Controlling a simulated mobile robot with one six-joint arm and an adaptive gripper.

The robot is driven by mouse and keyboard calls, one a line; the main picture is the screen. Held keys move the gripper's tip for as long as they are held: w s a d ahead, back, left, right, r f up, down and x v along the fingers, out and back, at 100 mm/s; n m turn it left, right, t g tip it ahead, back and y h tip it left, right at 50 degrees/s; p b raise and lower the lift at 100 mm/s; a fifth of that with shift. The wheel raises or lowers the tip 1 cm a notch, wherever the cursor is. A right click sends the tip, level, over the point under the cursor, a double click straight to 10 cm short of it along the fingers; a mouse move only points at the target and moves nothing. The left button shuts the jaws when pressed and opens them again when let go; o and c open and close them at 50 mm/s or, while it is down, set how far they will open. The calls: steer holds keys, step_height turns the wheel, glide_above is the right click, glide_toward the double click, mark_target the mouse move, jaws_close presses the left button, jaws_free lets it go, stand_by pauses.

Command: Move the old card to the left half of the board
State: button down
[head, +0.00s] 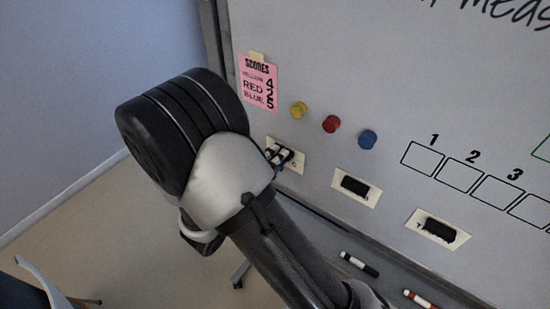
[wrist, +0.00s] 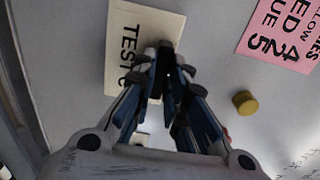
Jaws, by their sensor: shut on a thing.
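A cream card (head: 297,161) is on the whiteboard, leftmost of three such cards. In the wrist view the card (wrist: 155,25) shows black print that begins "TEST C"; the rest is hidden by my fingers. My gripper (head: 280,155) is at this card, its fingertips (wrist: 166,58) closed together over its face. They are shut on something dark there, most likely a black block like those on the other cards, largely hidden. A middle card (head: 340,190) and a right card (head: 420,220) each carry a black block that covers their print. I cannot tell which is old.
A pink score note (head: 258,84) hangs above the held card. Yellow (head: 299,110), red (head: 331,124) and blue (head: 368,140) round magnets sit right of it. Numbered boxes (head: 460,173) are drawn farther right. Markers (head: 359,264) lie on the tray below. The board's left edge is close to the card.

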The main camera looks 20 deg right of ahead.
steer(key=shift+w+d, duration=0.3)
steer(key=shift+d, duration=0.1)
stand_by(0.5)
steer(key=c, duration=1.5)
jaws_free()
steer(key=shift+c, duration=0.2)
steer(key=o, duration=0.4)
steer(key=p+v, duration=0.2)
steer(key=v, duration=0.5)
